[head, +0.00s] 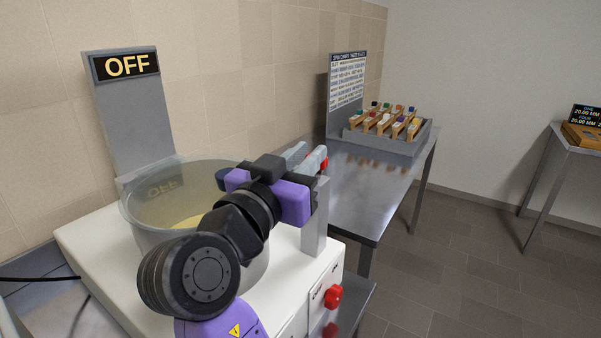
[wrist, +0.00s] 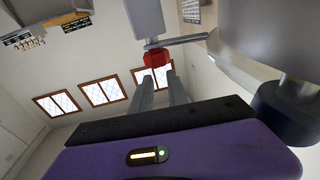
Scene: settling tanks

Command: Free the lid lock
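The lid lock appears to be the red knob at the top of a grey post (head: 314,225) beside the bowl; the knob (wrist: 156,57) shows clearly in the wrist view, with a thin grey bar (wrist: 190,40) beside it. In the head view only bits of red show around my fingers. My gripper (head: 311,157), with its purple body, is over the post top. In the wrist view its two grey fingers (wrist: 160,74) are apart, tips at the knob's edge. I cannot tell whether they touch it. The translucent bowl (head: 150,215) holds something yellowish.
A panel (head: 127,67) behind the bowl reads OFF. The white housing (head: 95,245) has another red knob (head: 333,297) on its front. A steel table (head: 375,185) to the right bears a rack (head: 405,145) of several capped bottles. A second table stands far right; the floor between is clear.

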